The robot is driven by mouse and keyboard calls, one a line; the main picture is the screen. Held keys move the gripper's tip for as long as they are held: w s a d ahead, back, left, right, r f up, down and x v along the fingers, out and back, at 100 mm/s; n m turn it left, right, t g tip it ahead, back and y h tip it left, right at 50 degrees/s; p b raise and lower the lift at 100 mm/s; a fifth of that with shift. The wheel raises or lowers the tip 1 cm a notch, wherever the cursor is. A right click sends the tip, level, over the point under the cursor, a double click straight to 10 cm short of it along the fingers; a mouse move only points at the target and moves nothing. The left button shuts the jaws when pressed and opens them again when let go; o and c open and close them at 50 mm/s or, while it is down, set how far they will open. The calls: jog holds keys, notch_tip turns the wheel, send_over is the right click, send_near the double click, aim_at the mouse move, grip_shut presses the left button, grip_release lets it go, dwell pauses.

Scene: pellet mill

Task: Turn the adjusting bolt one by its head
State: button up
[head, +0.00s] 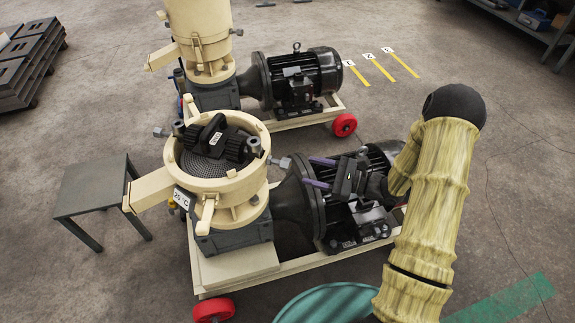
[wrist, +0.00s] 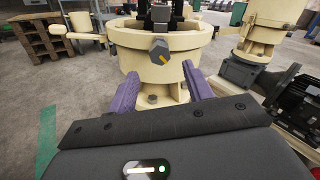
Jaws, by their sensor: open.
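The open pellet mill (head: 260,130) has a cream ring housing with black rollers inside. A grey hex bolt head (head: 284,163) sticks out from the housing's right side; it faces me in the wrist view (wrist: 160,50), with an orange stripe on it. Another bolt (head: 158,132) sticks out on the far left side. I see no number on either bolt. My gripper (head: 308,170) is open and empty, its purple fingers pointing at the near bolt head. In the wrist view the fingertips (wrist: 160,76) lie apart, left and right of and below the head, not touching it.
The mill's black motor (head: 325,215) lies beneath my gripper. A second mill (head: 200,40) with its motor stands behind. A small grey table (head: 92,190) stands at left, and a thermometer-like tag (head: 183,199) reading 70 °C hangs on the housing.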

aim_at(290, 165)
jog(key=x, duration=0.8)
jog(key=shift+a+b, duration=0.15)
jog(key=shift+b, duration=0.2)
jog(key=c, duration=1)
